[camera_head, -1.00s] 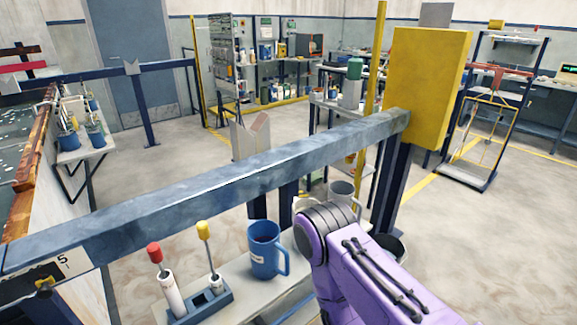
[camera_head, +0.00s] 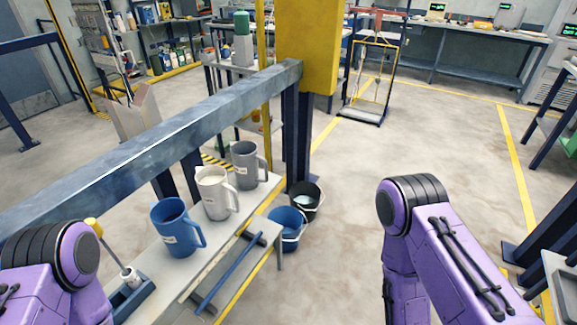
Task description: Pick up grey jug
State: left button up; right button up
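The grey jug (camera_head: 245,166) stands upright near the far end of a narrow bench (camera_head: 185,270), its handle to the right. A white jug (camera_head: 213,193) stands just in front of it, and a blue jug (camera_head: 172,228) stands nearer still. Purple links of my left arm show at the lower left and of my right arm at the lower right. Neither gripper is in the picture, so I cannot see their fingers.
A blue-grey beam (camera_head: 150,142) runs behind the jugs to a yellow post (camera_head: 308,45). A blue bucket (camera_head: 287,228) and a black bucket (camera_head: 307,201) stand on the floor past the bench end. A yellow-topped tool (camera_head: 95,226) stands in a holder (camera_head: 133,298). Floor at right is open.

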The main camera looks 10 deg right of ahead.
aim_at(244, 153)
jog(key=u, duration=0.45)
jog(key=k, duration=1.2)
jog(key=z, duration=0.2)
jog(key=i, duration=1.65)
jog(key=u, duration=0.65)
